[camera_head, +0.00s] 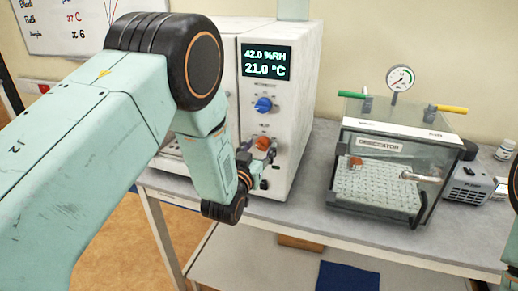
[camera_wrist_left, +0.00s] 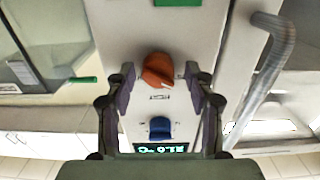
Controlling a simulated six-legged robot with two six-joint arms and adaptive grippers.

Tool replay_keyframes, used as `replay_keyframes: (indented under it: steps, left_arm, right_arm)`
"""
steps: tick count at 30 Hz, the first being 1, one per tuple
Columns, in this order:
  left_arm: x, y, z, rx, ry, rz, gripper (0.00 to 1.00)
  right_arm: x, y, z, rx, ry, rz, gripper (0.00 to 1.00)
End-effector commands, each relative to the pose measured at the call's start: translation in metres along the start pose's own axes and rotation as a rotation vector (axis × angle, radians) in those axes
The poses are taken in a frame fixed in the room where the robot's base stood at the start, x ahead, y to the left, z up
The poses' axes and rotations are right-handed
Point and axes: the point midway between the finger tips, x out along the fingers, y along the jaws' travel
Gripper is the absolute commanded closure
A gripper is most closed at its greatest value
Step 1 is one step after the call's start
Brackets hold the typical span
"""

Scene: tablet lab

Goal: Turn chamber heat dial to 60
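The white climate chamber (camera_head: 226,80) stands on the bench, and its display (camera_head: 266,62) reads 42.0 %RH and 21.0 °C. A blue dial (camera_head: 264,105) sits below the display, with an orange dial (camera_head: 263,143) under it. My left gripper (camera_head: 256,160) is at the orange dial. In the left wrist view, which shows the panel upside down, the open fingers (camera_wrist_left: 160,78) stand either side of the orange dial (camera_wrist_left: 157,69), with gaps visible. The blue dial (camera_wrist_left: 160,127) shows beyond. The scale marks are too small to read. My right gripper is out of view.
A glass desiccator (camera_head: 395,165) with a gauge (camera_head: 400,78) and green and yellow handles stands right of the chamber. A grey pump (camera_head: 469,185) and a white bottle (camera_head: 505,149) are farther right. Bare bench lies between chamber and desiccator.

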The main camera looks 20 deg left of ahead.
Motion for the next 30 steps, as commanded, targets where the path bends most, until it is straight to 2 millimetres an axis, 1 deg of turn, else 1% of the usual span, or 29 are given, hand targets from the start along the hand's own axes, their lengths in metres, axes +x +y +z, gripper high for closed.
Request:
replay_keyframes:
  steps: [1,2,15,17,23,30]
  left_arm:
    - [-0.0001,0.0003,-0.0001,0.000,0.000,0.001,0.53]
    - [-0.0001,0.0003,-0.0001,0.000,0.000,0.001,0.56]
    - [-0.0003,-0.0002,0.0002,0.000,-0.001,0.000,0.93]
    - [-0.0004,-0.0004,0.0003,0.000,-0.001,-0.001,0.97]
    - [-0.0003,0.0002,0.0005,0.014,-0.001,0.001,0.97]
    - [-0.0004,0.0000,0.0016,0.116,-0.001,0.000,0.97]
  right_arm:
    - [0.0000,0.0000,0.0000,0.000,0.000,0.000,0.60]
    - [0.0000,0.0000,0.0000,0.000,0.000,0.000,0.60]
    - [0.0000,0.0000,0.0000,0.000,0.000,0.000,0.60]
    - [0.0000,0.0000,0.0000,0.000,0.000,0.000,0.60]
    - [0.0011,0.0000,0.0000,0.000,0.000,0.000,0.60]
    - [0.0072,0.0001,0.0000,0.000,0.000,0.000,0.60]
